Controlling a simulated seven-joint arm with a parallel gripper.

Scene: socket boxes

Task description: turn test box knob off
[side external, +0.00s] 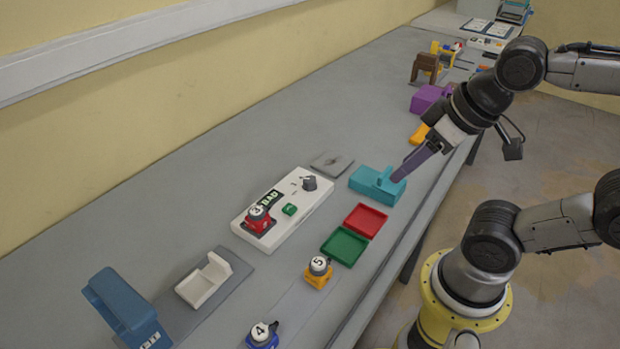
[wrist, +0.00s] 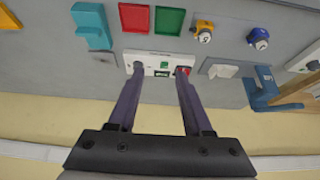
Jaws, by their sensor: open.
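The white test box (side external: 285,213) lies on the grey bench. Its dark grey knob (side external: 309,183) is at the right end, next to a small dial. A green button (side external: 289,209) is in the middle, and a red socket piece marked 3 (side external: 259,217) sits at the left end. My gripper (side external: 398,178) is open and empty, above the bench to the right of the box. In the wrist view, the open fingers (wrist: 159,72) overlap the two ends of the test box (wrist: 150,60). The knob is not clear there, behind or near the left finger.
A teal block (side external: 377,184) appears beside my fingertips; contact cannot be told. Red (side external: 365,220) and green (side external: 344,246) trays lie in front of the box. Yellow piece 5 (side external: 318,274), blue piece 4 (side external: 262,337) and a white cradle (side external: 204,281) stand nearer the camera.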

